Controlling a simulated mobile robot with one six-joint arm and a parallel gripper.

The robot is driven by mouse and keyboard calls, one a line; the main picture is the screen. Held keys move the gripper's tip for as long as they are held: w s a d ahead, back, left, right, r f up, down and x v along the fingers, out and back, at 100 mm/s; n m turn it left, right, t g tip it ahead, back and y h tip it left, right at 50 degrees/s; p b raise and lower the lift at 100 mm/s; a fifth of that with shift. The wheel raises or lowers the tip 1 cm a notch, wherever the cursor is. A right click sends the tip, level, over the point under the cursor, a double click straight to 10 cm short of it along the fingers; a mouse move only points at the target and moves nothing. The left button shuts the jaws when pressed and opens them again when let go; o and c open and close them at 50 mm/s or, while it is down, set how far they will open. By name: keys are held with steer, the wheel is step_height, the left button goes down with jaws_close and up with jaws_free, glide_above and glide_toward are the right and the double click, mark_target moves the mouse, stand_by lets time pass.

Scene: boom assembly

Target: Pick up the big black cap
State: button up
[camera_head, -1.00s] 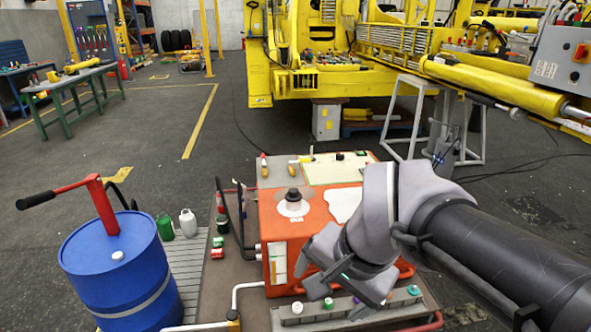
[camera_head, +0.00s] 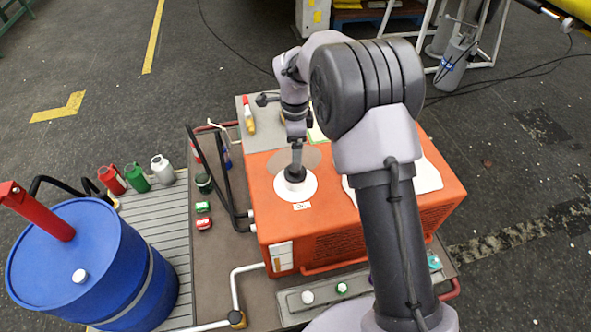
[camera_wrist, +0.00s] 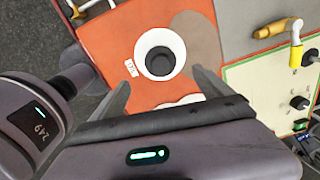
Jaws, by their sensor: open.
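The big black cap (camera_head: 295,173) sits in the middle of a white round plate (camera_head: 283,189) on top of the orange machine (camera_head: 350,228). In the wrist view the cap (camera_wrist: 160,63) shows as a dark round knob inside the white ring, beyond the fingertips and roughly midway between them. My gripper (camera_head: 296,150) points down at the cap from above in the head view. In the wrist view my gripper (camera_wrist: 158,82) is open and empty, with a finger on each side. Whether the fingers reach the cap's height I cannot tell.
A yellow-and-white handle (camera_wrist: 297,45) and small black knobs (camera_wrist: 299,103) stand on the panel to the right in the wrist view. A blue drum (camera_head: 85,265), red, green (camera_head: 137,177) and white bottles, and black hoses (camera_head: 222,180) are left of the machine.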

steer(key=b, duration=0.1)
glide_above(295, 173)
steer(key=w, duration=0.2)
step_height(295, 173, down, 4)
steer(key=shift+f, duration=0.15)
step_height(295, 173, down, 6)
steer(key=b, duration=0.3)
steer(key=shift+d, duration=0.1)
steer(key=shift+r, duration=0.2)
steer(key=shift+c, duration=1.2)
steer(key=c, duration=1.3)
steer(key=shift+r, duration=0.1)
